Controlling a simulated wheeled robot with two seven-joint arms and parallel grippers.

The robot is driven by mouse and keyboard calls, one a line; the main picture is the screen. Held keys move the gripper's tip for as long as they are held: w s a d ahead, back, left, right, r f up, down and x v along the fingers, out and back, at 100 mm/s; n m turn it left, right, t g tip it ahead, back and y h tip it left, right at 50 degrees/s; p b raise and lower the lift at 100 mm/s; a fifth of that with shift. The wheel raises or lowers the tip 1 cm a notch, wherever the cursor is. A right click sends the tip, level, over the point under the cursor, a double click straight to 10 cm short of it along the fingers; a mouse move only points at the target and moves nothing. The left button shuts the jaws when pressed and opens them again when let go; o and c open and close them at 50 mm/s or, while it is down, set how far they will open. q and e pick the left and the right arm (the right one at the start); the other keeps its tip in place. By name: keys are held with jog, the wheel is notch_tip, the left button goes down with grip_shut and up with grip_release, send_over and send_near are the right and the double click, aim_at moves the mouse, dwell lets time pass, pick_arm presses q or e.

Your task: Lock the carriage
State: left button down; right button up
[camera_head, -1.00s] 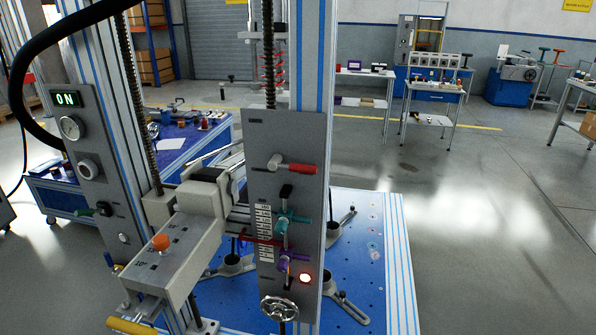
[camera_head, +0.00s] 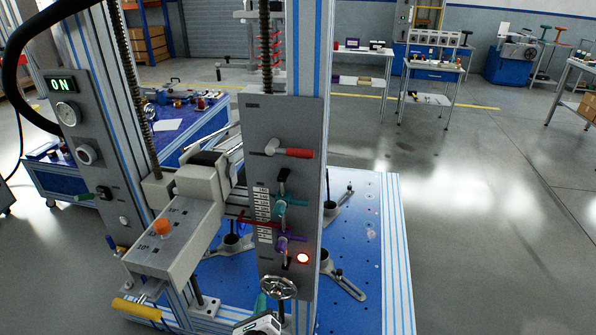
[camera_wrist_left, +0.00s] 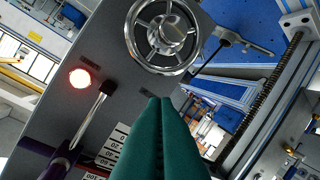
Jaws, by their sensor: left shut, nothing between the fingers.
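The carriage (camera_head: 172,238) is a grey block with an orange knob on top, held between two upright columns. A grey control panel (camera_head: 255,125) on the right column carries a red-handled lever (camera_head: 298,153), a teal handle (camera_head: 280,207), a purple handle (camera_head: 283,243) and a handwheel (camera_head: 278,288). Which of these locks the carriage cannot be told. My left gripper (camera_head: 262,302), with teal fingers, is low in front of the panel, by the handwheel. In the left wrist view its fingers (camera_wrist_left: 162,105) are together and empty, pointing below the handwheel (camera_wrist_left: 162,35). My right gripper is out of view.
A red lamp (camera_head: 303,258) glows on the panel. The left column carries a gauge (camera_head: 68,113) and an "ON" display (camera_head: 61,85). The blue perforated base (camera_head: 355,225) holds several grey clamps. Open floor lies to the right.

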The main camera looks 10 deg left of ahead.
aim_at(292, 152)
pick_arm(q)
jog(key=d+r+m+t, duration=0.1)
jog(key=r, duration=0.3)
jog(key=w+d+r+m+t, duration=0.1)
jog(key=r+m+t, duration=0.1)
jog(key=r, duration=0.3)
jog(key=d+r+m+t+h, duration=0.1)
jog(key=d+r, duration=0.1)
jog(key=r, duration=0.3)
jog(key=shift+w+r+m+t, duration=0.1)
jog(key=shift+w+m+t, duration=0.2)
jog(key=shift+w, duration=0.05)
jog(key=s+d+r+m+t+h, duration=0.1)
jog(key=d+r+m+t, duration=0.1)
jog(key=r, duration=0.4)
jog(key=s+d+r+m+t+h, duration=0.1)
jog(key=d+r+m+t, duration=0.1)
jog(key=r, duration=0.4)
jog(key=shift+s+m+p, duration=0.3)
jog(key=shift+s, duration=0.1)
jog(key=shift+w+d+r+p, duration=0.1)
jog(key=shift+w+r+p, duration=3.2)
jog(key=shift+w+r, duration=1.35)
jog(key=shift+s+r, duration=0.1)
